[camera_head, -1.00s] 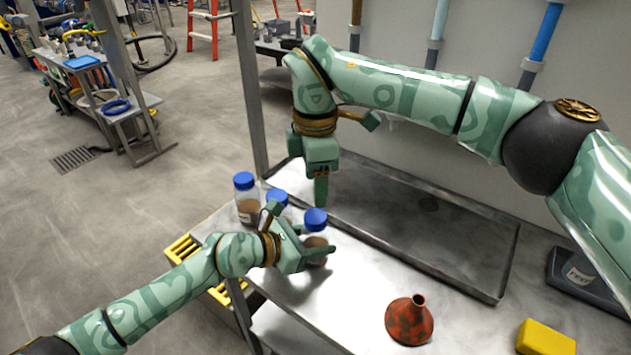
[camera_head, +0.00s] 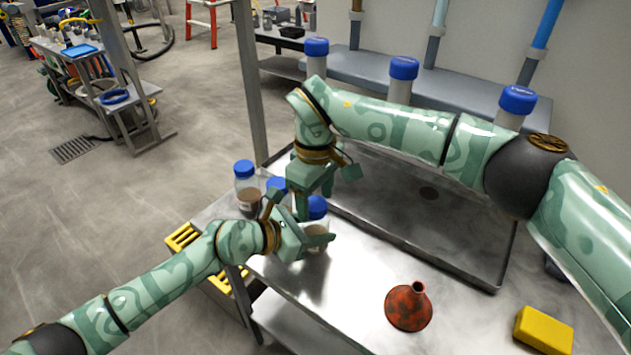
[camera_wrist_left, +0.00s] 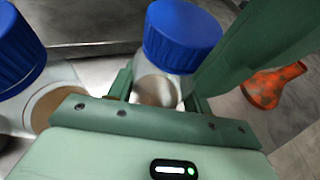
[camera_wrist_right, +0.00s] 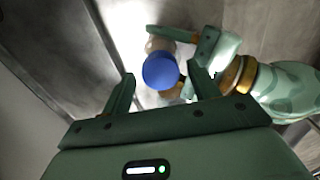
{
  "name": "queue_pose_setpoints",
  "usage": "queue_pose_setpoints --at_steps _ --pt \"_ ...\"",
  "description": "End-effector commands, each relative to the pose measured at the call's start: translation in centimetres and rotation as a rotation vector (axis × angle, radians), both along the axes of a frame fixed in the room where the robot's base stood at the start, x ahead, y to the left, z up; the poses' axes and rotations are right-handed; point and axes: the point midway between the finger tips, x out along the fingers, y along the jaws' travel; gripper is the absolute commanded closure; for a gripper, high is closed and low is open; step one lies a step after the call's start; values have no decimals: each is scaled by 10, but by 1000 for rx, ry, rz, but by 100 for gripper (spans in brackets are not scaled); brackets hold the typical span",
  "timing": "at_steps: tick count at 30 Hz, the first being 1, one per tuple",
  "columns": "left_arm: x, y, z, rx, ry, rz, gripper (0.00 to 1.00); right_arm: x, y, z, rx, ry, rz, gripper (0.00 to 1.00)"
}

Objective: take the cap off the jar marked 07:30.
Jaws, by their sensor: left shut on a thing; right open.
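A jar (camera_head: 318,240) with a blue cap (camera_head: 318,206) and brownish contents stands on the steel table. My left gripper (camera_head: 312,238) is shut on its body; the jar also shows between the fingers in the left wrist view (camera_wrist_left: 157,88). My right gripper (camera_head: 305,214) is open, pointing down at this cap. In the right wrist view the cap (camera_wrist_right: 160,70) lies between the fingertips; I cannot tell whether they are around it or just above it. Two more blue-capped jars stand to the left, one clear (camera_head: 246,190), one partly hidden (camera_head: 276,184). No 07:30 marking is readable.
A shallow metal tray (camera_head: 470,272) lies behind the jars. A red funnel (camera_head: 408,308) and a yellow block (camera_head: 543,331) are at the front right. Three blue-capped containers (camera_head: 403,70) show behind my right arm. The table between jar and funnel is clear.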

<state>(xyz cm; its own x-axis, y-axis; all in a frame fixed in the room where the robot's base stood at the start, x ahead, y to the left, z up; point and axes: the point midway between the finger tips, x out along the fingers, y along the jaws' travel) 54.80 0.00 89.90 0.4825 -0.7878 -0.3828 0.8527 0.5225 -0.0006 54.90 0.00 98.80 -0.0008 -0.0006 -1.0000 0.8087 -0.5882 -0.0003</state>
Motion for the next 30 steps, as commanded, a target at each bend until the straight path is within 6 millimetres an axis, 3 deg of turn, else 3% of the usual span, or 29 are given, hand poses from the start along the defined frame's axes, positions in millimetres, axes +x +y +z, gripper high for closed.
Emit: queue_pose_setpoints --at_steps 9,14,21,25,30 --pt "0 0 0 0 0 0 100 0 0 -4 0 0 0 40" --pt "0 0 0 0 0 0 100 0 0 -4 0 0 0 81" --pt "0 0 0 0 0 0 100 0 0 -4 -1 -2 25 85" --pt "0 0 0 0 0 0 100 1 -1 -3 -2 -3 251 85" --pt "0 0 0 0 -1 0 100 2 -1 -3 -3 -3 815 85"
